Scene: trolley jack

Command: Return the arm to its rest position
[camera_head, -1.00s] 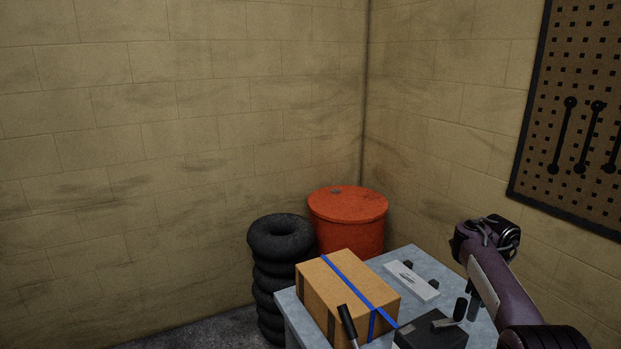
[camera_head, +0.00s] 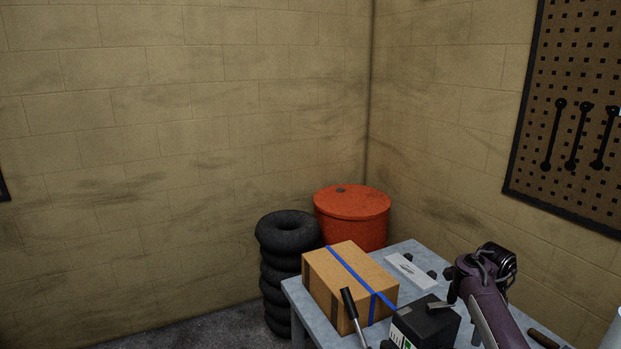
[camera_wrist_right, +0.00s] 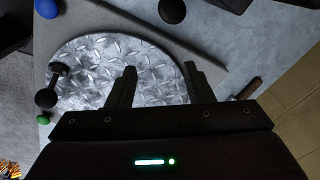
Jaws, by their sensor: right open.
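My right arm reaches in from the lower right in the head view, its dark wrist above the right part of the grey-blue table (camera_head: 314,318). My right gripper (camera_wrist_right: 160,70) is open in the right wrist view, with its two black fingers apart and nothing visible between them. Below or beyond the fingers lies a round metal disc with a raised diamond pattern (camera_wrist_right: 95,75). I cannot tell the gap between fingers and disc. My left arm and gripper are not in view.
On the table are a cardboard box (camera_head: 345,275) with a blue strap, a black case (camera_head: 425,325), a black-handled tool (camera_head: 350,306) and a pale flat box (camera_head: 408,268). Stacked tyres (camera_head: 288,232) and an orange drum (camera_head: 352,215) stand behind. A pegboard (camera_head: 585,95) hangs at right.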

